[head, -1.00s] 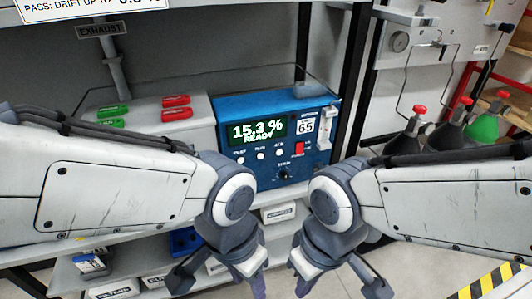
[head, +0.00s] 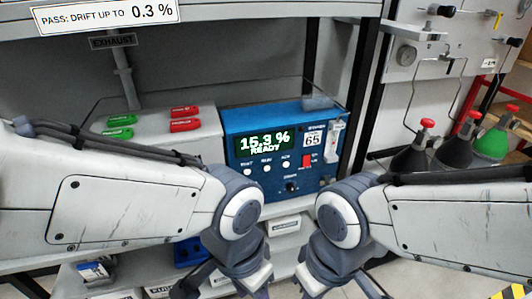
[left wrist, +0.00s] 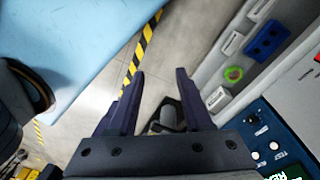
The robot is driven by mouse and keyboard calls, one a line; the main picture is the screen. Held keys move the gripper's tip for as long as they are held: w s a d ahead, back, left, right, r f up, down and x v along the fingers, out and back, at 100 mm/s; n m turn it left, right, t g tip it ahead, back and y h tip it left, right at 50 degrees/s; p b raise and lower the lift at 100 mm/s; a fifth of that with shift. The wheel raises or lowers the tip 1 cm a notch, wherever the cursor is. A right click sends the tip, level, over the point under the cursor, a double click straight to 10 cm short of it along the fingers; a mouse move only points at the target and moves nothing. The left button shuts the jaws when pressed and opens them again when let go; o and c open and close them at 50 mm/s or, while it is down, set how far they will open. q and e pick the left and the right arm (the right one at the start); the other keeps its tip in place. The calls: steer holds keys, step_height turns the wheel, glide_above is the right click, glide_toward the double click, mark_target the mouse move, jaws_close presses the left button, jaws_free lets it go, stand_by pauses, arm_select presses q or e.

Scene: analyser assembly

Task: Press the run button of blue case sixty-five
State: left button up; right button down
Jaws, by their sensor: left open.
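The blue case (head: 236,125) numbered 65 sits on the bench in the head view. Its display (head: 264,145) reads 15.3 % READY. Three small white round buttons sit below the display; the middle one (head: 267,168) has a label too small to read surely. A black knob (head: 291,187) and a red switch (head: 306,160) are beside them. My left gripper (left wrist: 158,75) is open and empty in the left wrist view, apart from the case, whose blue panel (left wrist: 262,135) shows at lower right. In the head view both grippers are low, in front of the case, with fingertips cut off.
A grey box (head: 150,128) with red and green clips stands left of the case. Gas bottles (head: 467,145) stand at right. A lower shelf with boxes lies below the bench. A pale blue surface (left wrist: 70,40) fills the left wrist view's upper left.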

stand_by(0.3)
arm_select(q)
jaws_close()
stand_by(1.6)
